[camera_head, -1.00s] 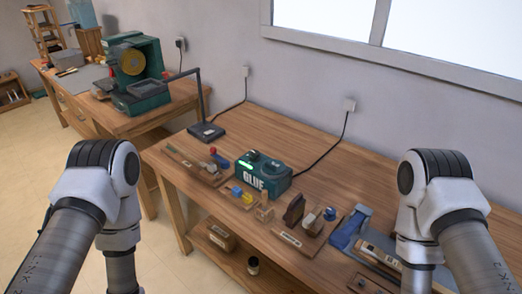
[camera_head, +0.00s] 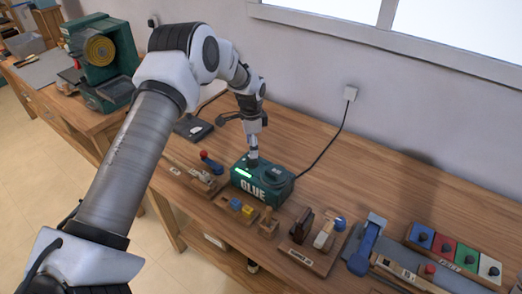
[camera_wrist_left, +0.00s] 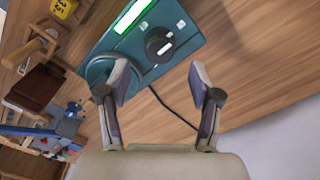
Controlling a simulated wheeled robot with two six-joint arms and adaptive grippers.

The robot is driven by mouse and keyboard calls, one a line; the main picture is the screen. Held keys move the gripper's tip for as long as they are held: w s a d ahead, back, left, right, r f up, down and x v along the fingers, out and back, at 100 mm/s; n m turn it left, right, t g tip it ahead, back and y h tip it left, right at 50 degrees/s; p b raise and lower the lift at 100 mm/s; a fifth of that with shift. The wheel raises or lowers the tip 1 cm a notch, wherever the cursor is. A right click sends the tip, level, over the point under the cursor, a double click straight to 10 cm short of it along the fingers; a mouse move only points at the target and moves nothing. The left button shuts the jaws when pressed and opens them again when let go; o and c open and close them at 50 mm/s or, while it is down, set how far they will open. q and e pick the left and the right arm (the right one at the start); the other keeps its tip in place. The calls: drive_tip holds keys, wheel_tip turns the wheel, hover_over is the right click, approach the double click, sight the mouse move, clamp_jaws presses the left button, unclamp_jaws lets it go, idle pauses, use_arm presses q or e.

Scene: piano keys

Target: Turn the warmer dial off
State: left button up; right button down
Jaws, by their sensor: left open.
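The glue warmer (camera_head: 262,183) is a teal box with "GLUE" on its front, standing on the wooden bench. In the left wrist view the warmer (camera_wrist_left: 100,75) has a lit green display (camera_wrist_left: 132,16) and a black round dial (camera_wrist_left: 159,45) with a white mark. My left gripper (camera_head: 252,160) is over the warmer's top in the head view, hiding the dial there. In the left wrist view my left gripper (camera_wrist_left: 160,80) is open and empty, with its two fingertips apart and the dial just beyond the gap between them. I cannot tell whether they touch the warmer.
A black cable runs from the warmer to a wall socket (camera_head: 350,93). Small tools and blocks stand left and right of the warmer, with a blue tool (camera_head: 368,245) and a tray of coloured squares (camera_head: 455,253) further right. Bare bench lies behind it.

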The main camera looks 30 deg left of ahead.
sight(252, 161)
use_arm(q)
wheel_tip(252, 161, down, 4)
drive_tip(key=shift+f+p, duration=0.1)
drive_tip(key=shift+p, duration=0.4)
drive_tip(key=shift+a+f, duration=0.1)
drive_tip(key=shift+f, duration=0.15)
drive_tip(key=shift+s, duration=0.1)
drive_tip(key=c, duration=1.1)
drive_tip(key=shift+n, duration=0.3)
drive_tip(key=shift+c, duration=0.2)
drive_tip(key=n+b, duration=0.1)
drive_tip(key=n, duration=0.1)
drive_tip(key=shift+n, duration=0.3)
drive_tip(key=n+b, duration=0.1)
drive_tip(key=n, duration=0.8)
drive_tip(key=shift+s+n, duration=0.1)
drive_tip(key=shift+n, duration=0.3)
drive_tip(key=n, duration=0.4)
drive_tip(key=shift+f+n, duration=0.1)
drive_tip(key=shift+n, duration=0.3)
